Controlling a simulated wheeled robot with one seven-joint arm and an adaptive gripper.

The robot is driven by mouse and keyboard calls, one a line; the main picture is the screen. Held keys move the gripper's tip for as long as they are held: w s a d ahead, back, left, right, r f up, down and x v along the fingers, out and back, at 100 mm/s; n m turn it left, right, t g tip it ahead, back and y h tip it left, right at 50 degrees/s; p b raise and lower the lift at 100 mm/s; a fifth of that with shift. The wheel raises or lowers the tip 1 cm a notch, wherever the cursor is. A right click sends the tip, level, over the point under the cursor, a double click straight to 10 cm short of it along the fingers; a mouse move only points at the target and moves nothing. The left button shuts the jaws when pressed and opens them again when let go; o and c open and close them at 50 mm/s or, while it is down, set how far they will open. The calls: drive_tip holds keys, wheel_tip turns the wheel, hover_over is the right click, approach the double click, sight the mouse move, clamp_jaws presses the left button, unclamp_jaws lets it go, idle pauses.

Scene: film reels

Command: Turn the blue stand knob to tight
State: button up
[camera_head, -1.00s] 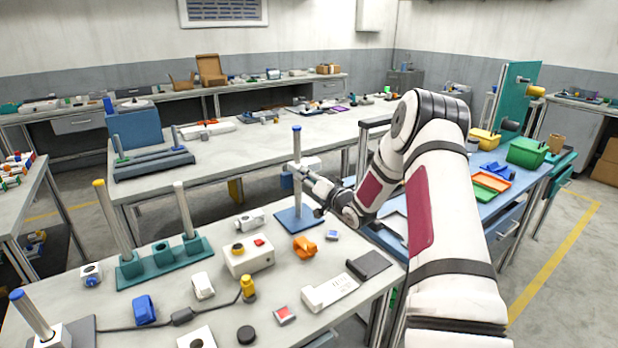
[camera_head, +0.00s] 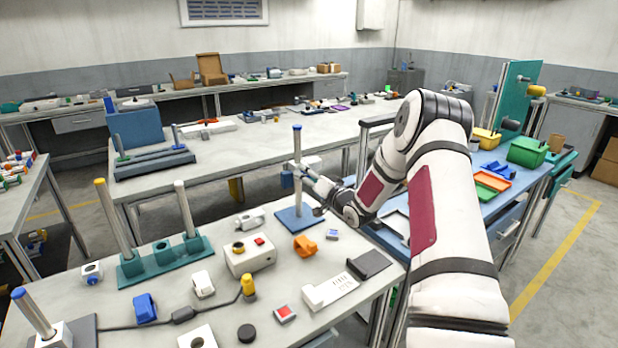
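The blue stand has a flat blue base (camera_head: 290,217) near the far right edge of the front table. An upright grey post with a blue cap (camera_head: 297,129) rises from it. A white block (camera_head: 313,162) sits on the post at mid-height, and a small blue part (camera_head: 287,179) shows just below it on the left. My gripper (camera_head: 301,171) is at the post, close to the white block, reaching in from the right. Its fingers are too small and overlapped to tell whether they are open or touching a knob. The knob itself cannot be made out.
On the front table (camera_head: 225,299) are a teal rack (camera_head: 150,273) with grey posts, a white control box (camera_head: 249,259), an orange part (camera_head: 305,245) and several small items. A blue-topped table (camera_head: 520,191) with bins stands right, behind my arm.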

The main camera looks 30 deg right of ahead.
drive_tip(key=s, duration=1.2)
drive_tip(key=shift+d, duration=0.2)
drive_tip(key=s+a+r+n+g+h, duration=0.2)
drive_tip(key=s+a+r+g, duration=0.15)
drive_tip(key=a+r, duration=0.3)
drive_tip(key=s+a+r+n+g+h, duration=0.1)
drive_tip(key=s+a+r+n+g, duration=0.3)
drive_tip(key=r, duration=0.3)
drive_tip(key=s+a+g, duration=0.2)
drive_tip(key=s+a, duration=0.3)
drive_tip(key=s, duration=0.4)
drive_tip(key=s+a+r+n+g+y, duration=0.1)
drive_tip(key=s+a+g, duration=0.1)
drive_tip(key=s+a, duration=0.4)
drive_tip(key=s+a+r+n+g+y, duration=0.1)
drive_tip(key=s+a, duration=0.5)
drive_tip(key=s, duration=0.8)
drive_tip(key=shift+s+g, duration=0.15)
drive_tip(key=shift+g, duration=0.4)
